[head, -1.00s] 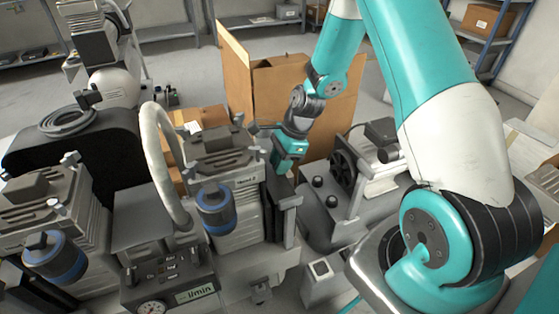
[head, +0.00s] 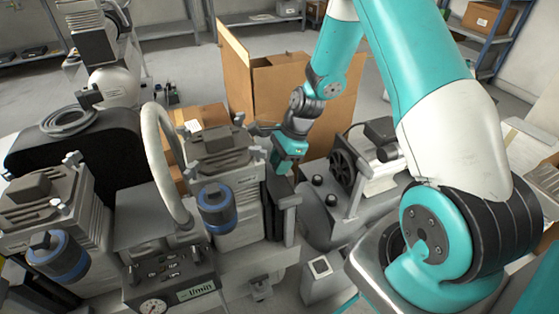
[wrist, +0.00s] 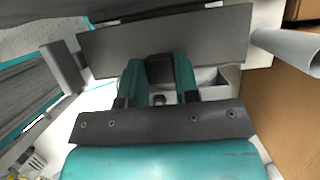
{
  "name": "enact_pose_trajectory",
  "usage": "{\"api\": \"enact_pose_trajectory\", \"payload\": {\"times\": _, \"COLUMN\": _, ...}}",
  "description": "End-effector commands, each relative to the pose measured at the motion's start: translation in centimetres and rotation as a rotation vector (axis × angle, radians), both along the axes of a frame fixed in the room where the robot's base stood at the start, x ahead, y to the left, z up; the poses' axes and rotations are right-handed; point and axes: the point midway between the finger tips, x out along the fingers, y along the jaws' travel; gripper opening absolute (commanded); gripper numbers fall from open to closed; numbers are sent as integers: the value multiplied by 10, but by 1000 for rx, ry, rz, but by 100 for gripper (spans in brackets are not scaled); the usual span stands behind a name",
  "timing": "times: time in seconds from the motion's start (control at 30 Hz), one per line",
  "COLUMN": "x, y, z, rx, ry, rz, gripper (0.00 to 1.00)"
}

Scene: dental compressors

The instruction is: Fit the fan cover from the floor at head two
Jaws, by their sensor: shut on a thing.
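The fan cover (wrist: 215,42) is a dark grey, flat, wide plate with a bent end, seen across the wrist view. My gripper (wrist: 159,78) is shut on it, with a finger on either side of a dark block at its middle. In the head view my gripper (head: 287,168) points down at the right side of head two (head: 222,165), a grey finned compressor head with a blue-banded canister in front. The dark cover (head: 282,190) is upright close beside that head. I cannot tell whether they touch.
Another finned head (head: 45,195) stands at the left, with a gauge panel (head: 170,285) and a curved grey pipe (head: 160,150) between. A motor with a fan (head: 345,168) on a grey tank is close at the right. A tall open cardboard box (head: 290,95) stands behind.

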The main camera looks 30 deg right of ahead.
Motion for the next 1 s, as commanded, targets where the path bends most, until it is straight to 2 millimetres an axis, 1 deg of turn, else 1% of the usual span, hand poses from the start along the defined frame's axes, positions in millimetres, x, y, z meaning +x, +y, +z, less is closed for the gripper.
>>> {"api": "enact_pose_trajectory", "payload": {"times": 0.23, "x": 0, "y": 0, "z": 0, "rx": 0, "ry": -1, "rz": 0, "gripper": 0}}
{"api": "enact_pose_trajectory", "payload": {"times": 0.27, "x": 0, "y": 0, "z": 0, "rx": 0, "ry": -1, "rz": 0, "gripper": 34}}
{"api": "enact_pose_trajectory", "payload": {"times": 0.3, "x": 0, "y": 0, "z": 0, "rx": 0, "ry": -1, "rz": 0, "gripper": 43}}
{"api": "enact_pose_trajectory", "payload": {"times": 0.37, "x": 0, "y": 0, "z": 0, "rx": 0, "ry": -1, "rz": 0, "gripper": 57}}
{"api": "enact_pose_trajectory", "payload": {"times": 0.4, "x": 0, "y": 0, "z": 0, "rx": 0, "ry": 0, "rz": 0, "gripper": 59}}
{"api": "enact_pose_trajectory", "payload": {"times": 0.57, "x": 0, "y": 0, "z": 0, "rx": 0, "ry": 0, "rz": 0, "gripper": 59}}
{"api": "enact_pose_trajectory", "payload": {"times": 0.67, "x": 0, "y": 0, "z": 0, "rx": 0, "ry": 1, "rz": 0, "gripper": 80}}
{"api": "enact_pose_trajectory", "payload": {"times": 0.7, "x": 0, "y": 0, "z": 0, "rx": 0, "ry": 1, "rz": 0, "gripper": 84}}
{"api": "enact_pose_trajectory", "payload": {"times": 1.0, "x": 0, "y": 0, "z": 1, "rx": 0, "ry": 0, "rz": 0, "gripper": 84}}
